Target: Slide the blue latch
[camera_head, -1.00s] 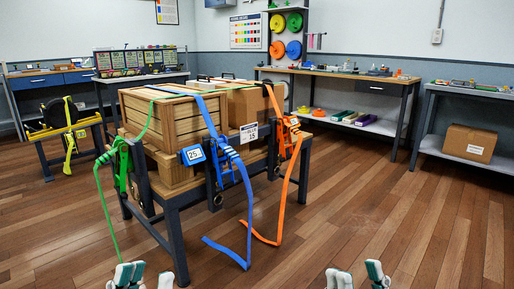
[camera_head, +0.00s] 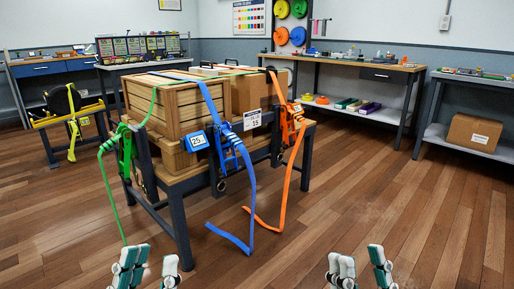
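A blue latch, a ratchet buckle (camera_head: 230,150) on a blue strap, hangs at the front edge of the strap table (camera_head: 181,228). A blue tag reading 25 (camera_head: 195,141) is beside it, and the loose blue strap (camera_head: 250,200) trails to the floor. A green buckle (camera_head: 124,146) is to its left and an orange buckle (camera_head: 289,122) to its right. My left gripper (camera_head: 147,276) is at the bottom left, its fingers apart and empty. My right gripper (camera_head: 362,272) is at the bottom right, its fingers apart and empty. Both are well short of the table.
Wooden crates (camera_head: 172,110) and a cardboard box (camera_head: 250,92) sit on the strap table. A workbench (camera_head: 345,67) lines the back wall. A brown box (camera_head: 472,133) rests on a shelf at the right.

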